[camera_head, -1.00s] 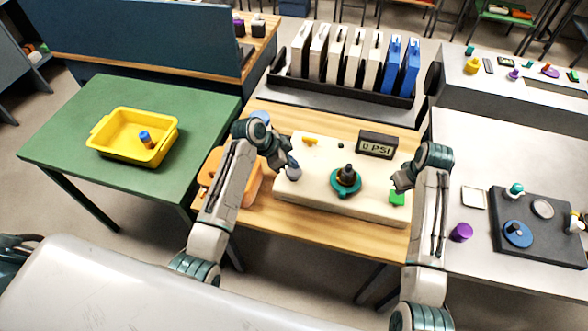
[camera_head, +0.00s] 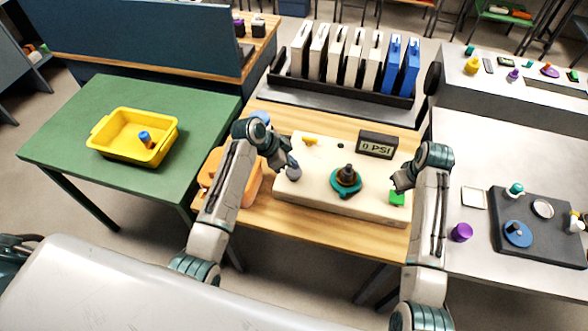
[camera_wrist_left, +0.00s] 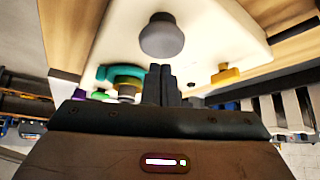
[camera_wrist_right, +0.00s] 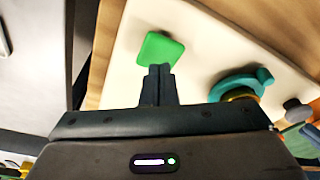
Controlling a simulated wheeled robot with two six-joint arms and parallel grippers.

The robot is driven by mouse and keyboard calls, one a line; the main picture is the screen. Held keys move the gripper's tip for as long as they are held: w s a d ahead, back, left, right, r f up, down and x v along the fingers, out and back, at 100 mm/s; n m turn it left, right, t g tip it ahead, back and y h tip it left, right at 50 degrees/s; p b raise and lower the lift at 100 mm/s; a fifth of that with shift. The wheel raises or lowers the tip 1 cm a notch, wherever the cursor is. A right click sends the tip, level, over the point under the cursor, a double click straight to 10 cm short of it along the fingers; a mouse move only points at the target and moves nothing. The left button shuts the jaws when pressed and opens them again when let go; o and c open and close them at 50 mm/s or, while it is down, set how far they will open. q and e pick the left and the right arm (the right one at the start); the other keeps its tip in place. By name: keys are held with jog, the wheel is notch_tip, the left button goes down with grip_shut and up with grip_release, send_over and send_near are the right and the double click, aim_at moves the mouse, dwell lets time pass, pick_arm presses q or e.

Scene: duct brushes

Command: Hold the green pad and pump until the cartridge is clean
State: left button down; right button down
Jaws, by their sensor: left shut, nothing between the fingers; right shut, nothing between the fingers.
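The green pad (camera_head: 397,198) sits at the right end of a cream block (camera_head: 322,201). My right gripper (camera_head: 399,184) is shut and empty just above it; the pad shows just beyond the fingertips in the right wrist view (camera_wrist_right: 160,48). A grey round knob (camera_head: 294,172) stands at the block's left end. My left gripper (camera_head: 286,164) is shut and empty close to it, and the knob also shows in the left wrist view (camera_wrist_left: 161,36). Contact cannot be told for either. A teal ring with a dark knob (camera_head: 346,180) is mid-block. I cannot tell which part is the cartridge.
A display reading 0 PSI (camera_head: 378,144) and a yellow piece (camera_head: 310,141) are at the block's back. An orange bin (camera_head: 246,184) is on the left. A rack (camera_head: 342,88) of white and blue panels stands behind. A yellow tray (camera_head: 118,146) is on the green table.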

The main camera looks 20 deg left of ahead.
jog(key=shift+f, duration=0.1)
dwell(0.4)
jog(key=shift+f, duration=1.1)
pick_arm(q)
jog(key=shift+f, duration=1.45)
jog(key=shift+r, duration=1.15)
jog(key=shift+f, duration=0.15)
jog(key=shift+f, duration=0.95)
jog(key=shift+r, duration=1.1)
